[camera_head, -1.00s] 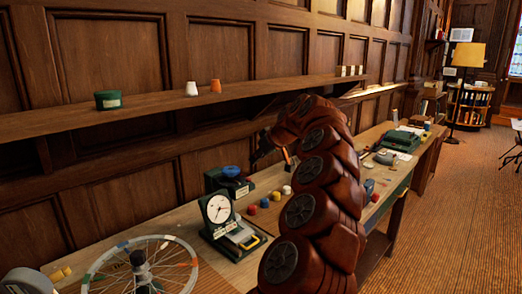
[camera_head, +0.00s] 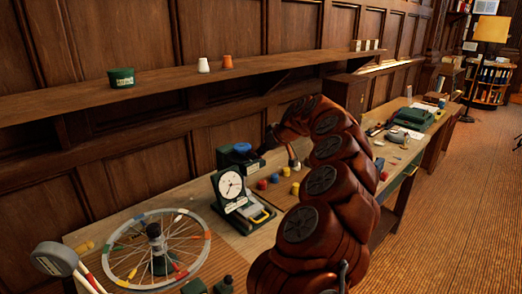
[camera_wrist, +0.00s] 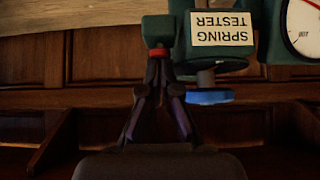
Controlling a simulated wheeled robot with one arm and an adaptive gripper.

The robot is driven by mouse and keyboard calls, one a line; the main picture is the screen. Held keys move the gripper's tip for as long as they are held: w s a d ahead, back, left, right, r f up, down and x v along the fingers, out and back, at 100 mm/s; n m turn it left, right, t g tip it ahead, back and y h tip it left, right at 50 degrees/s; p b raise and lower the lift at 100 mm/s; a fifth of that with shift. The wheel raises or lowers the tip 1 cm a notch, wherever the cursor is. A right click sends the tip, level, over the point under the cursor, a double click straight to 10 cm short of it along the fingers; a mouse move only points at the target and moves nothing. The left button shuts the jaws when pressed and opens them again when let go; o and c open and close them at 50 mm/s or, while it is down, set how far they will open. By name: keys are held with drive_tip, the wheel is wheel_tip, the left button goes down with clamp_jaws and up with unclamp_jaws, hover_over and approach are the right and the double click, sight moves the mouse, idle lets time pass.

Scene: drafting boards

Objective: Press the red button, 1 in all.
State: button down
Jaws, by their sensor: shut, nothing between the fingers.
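The red button (camera_wrist: 158,53) shows in the wrist view on a dark green block at the spring tester (camera_wrist: 222,29), whose label appears upside down. My gripper (camera_wrist: 160,64) is shut and empty. Its fingertips line up with the button and are touching it or very close; I cannot tell which. In the head view my gripper (camera_head: 262,152) is beside the green unit with the blue knob (camera_head: 242,148), behind the dial gauge (camera_head: 229,185). The red button cannot be made out there.
A blue disc (camera_wrist: 210,97) on a spindle is close beside my fingers. Several small coloured caps (camera_head: 275,178) lie on the bench to the right. A spoked wheel (camera_head: 156,246) stands at the front left. A shelf (camera_head: 190,80) runs along the wall above.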

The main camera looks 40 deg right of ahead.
wheel_tip(320, 180, down, 2)
drive_tip(key=b, duration=0.3)
drive_tip(key=shift+a+f, duration=0.1)
drive_tip(key=shift+s, duration=0.1)
drive_tip(key=shift+f, duration=0.15)
drive_tip(key=shift+s, duration=0.1)
drive_tip(key=v, duration=0.8)
drive_tip(key=shift+r, duration=0.45)
idle(0.6)
